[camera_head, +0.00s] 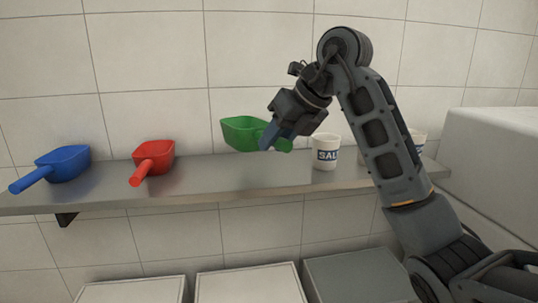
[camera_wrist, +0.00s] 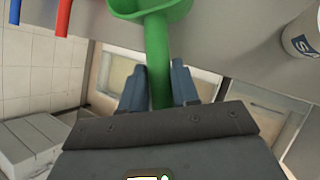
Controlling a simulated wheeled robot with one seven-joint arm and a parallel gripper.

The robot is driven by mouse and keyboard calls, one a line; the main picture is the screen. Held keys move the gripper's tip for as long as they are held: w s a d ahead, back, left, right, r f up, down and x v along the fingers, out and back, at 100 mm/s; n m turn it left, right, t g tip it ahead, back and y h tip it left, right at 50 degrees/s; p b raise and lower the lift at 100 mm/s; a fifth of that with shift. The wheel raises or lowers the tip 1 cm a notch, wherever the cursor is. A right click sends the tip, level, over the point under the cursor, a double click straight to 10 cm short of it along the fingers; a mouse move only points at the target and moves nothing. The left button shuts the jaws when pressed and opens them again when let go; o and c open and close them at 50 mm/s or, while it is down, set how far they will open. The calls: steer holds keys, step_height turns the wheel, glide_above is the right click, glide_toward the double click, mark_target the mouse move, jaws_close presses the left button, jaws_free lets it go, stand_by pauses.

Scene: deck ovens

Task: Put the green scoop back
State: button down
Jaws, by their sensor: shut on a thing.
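My gripper (camera_head: 272,138) is shut on the scoop's handle. In the wrist view, the green scoop (camera_wrist: 158,45) runs down between the two blue-grey fingers of my gripper (camera_wrist: 160,85), with its bowl at the top edge. The scoop is over the metal shelf (camera_head: 225,182); I cannot tell whether it touches it.
A red scoop (camera_head: 154,160) and a blue scoop (camera_head: 62,164) lie on the shelf to the left. A white cup marked SALT (camera_head: 326,152) stands just right of my gripper, another cup (camera_head: 418,139) behind my arm. Bins (camera_head: 248,284) stand below. Shelf between the red scoop and my gripper is clear.

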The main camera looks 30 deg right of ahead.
steer(key=w+f, duration=0.1)
steer(key=w, duration=0.1)
steer(key=w+d+p, duration=0.1)
steer(key=w, duration=0.1)
steer(key=w+f+p, duration=0.1)
steer(key=w, duration=0.1)
steer(key=shift+w+d+f, duration=0.1)
steer(key=shift+d+f, duration=0.2)
steer(key=shift+d, duration=0.1)
steer(key=shift+f+p, duration=0.7)
steer(key=shift+f, duration=1.15)
steer(key=shift+w+d+f, duration=0.1)
steer(key=shift+w+f, duration=0.05)
steer(key=shift+f, duration=0.2)
steer(key=c, duration=0.8)
jaws_free()
steer(key=b+v, duration=0.2)
steer(key=v, duration=1)
steer(key=shift+b, duration=0.35)
